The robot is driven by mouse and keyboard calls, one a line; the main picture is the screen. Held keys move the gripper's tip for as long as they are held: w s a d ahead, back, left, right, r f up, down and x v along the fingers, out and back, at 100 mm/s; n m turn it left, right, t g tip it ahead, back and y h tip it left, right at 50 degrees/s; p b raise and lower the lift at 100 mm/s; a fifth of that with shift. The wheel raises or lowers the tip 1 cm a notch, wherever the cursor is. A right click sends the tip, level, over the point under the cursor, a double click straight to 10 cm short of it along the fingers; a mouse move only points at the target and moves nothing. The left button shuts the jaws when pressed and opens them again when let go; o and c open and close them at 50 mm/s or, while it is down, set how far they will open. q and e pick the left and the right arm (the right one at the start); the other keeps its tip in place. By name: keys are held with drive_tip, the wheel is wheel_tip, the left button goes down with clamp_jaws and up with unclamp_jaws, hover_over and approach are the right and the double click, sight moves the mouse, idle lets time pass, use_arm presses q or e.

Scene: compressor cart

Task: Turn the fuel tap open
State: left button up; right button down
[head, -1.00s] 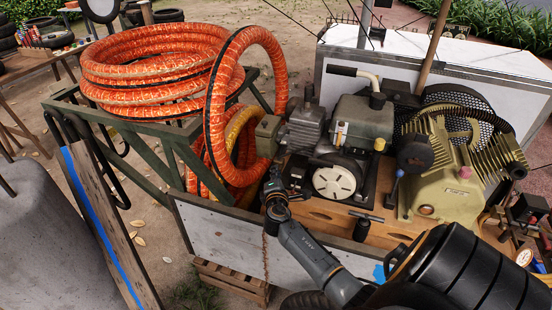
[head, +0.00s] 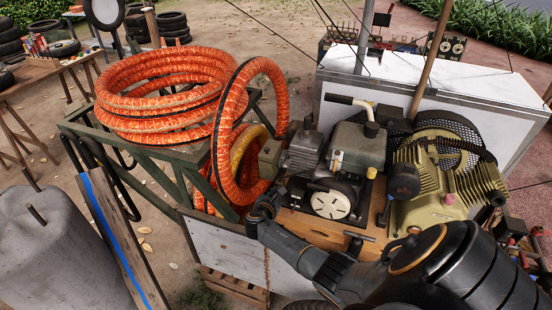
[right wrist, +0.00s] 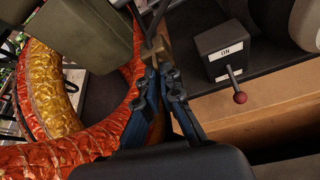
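A small brass-coloured fitting with a thin dark lever, which looks like the fuel tap (right wrist: 156,49), is at the top centre of the right wrist view. My right gripper (right wrist: 157,70) has its two blue fingers angled inward, tips close together right at this fitting. I cannot tell whether the tips touch or pinch it. In the head view my right gripper (head: 263,207) is beside the left end of the engine (head: 330,200), and the tap cannot be made out there. My left gripper is not in view.
A switch box (right wrist: 220,48) marked ON, with a red-knobbed lever (right wrist: 240,98), stands right of my fingers. Orange hose coils (head: 165,110) and a green rack (head: 155,160) are close on the left. A yellow-green compressor (head: 450,190) is to the right.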

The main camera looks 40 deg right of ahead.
drive_tip(key=shift+n+g+p, duration=0.3)
drive_tip(key=shift+n+g, duration=0.3)
drive_tip(key=shift+n, duration=0.2)
drive_tip(key=shift+a+h, duration=0.1)
drive_tip(key=shift+h, duration=0.2)
drive_tip(key=shift+f, duration=0.1)
drive_tip(key=c, duration=1.5)
unclamp_jaws()
drive_tip(key=shift+c, duration=0.2)
drive_tip(key=shift+a, duration=0.1)
drive_tip(key=v, duration=1.1)
drive_tip(key=shift+a+r, duration=0.25)
drive_tip(key=shift+a, duration=0.1)
drive_tip(key=shift+s, duration=0.1)
